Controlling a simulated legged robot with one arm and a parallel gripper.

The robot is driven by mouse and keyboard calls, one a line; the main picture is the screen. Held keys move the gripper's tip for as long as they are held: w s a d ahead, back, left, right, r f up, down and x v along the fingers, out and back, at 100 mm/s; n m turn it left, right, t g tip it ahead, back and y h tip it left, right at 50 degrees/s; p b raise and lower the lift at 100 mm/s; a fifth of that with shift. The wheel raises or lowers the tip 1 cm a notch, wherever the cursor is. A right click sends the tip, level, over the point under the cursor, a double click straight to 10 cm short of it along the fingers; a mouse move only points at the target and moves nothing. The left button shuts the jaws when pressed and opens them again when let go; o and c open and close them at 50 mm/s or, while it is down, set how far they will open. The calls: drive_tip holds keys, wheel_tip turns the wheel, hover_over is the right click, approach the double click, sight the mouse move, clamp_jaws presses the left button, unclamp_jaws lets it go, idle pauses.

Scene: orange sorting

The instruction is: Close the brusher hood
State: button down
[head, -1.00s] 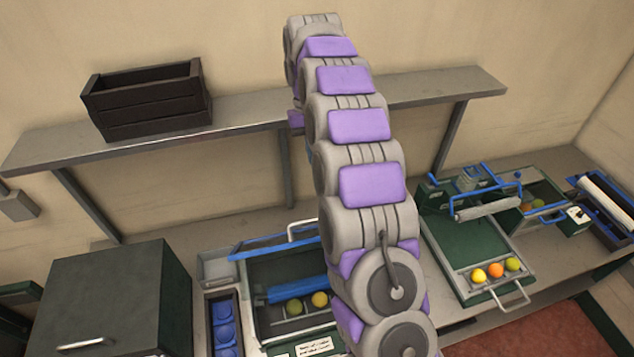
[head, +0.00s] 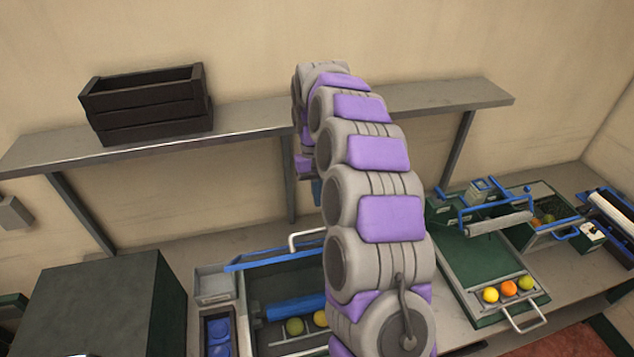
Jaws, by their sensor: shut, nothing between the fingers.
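A green machine (head: 262,291) with a blue roller (head: 297,307) stands open at bottom centre, probably the brusher. Fruit lies in front of its roller. A blue-edged panel (head: 270,260) with a pale bent handle (head: 304,239) stands at its back, apparently the raised hood. My arm covers the machine's right side. My arm rises from the bottom and curves down at its far end. Only a small blue part of my gripper (head: 316,190) shows past the arm, below the shelf and above the handle. It is shut and empty; its fingertips are mostly hidden.
A long shelf (head: 245,118) holds a dark crate (head: 147,108). A dark green cabinet (head: 100,300) stands at left beside a blue-cupped tray (head: 219,333). At right, another green machine (head: 465,258) has a grey roller (head: 497,223) and several fruits in front.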

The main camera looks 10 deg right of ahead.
drive_tip(key=shift+s+f+p, duration=0.2)
drive_tip(key=shift+s+f, duration=0.3)
drive_tip(key=shift+s, duration=0.4)
drive_tip(key=shift+s+f+p, duration=0.15)
drive_tip(key=shift+s+f, duration=0.35)
drive_tip(key=shift+s, duration=0.4)
drive_tip(key=shift+s+f, duration=0.1)
drive_tip(key=shift+f, duration=0.05)
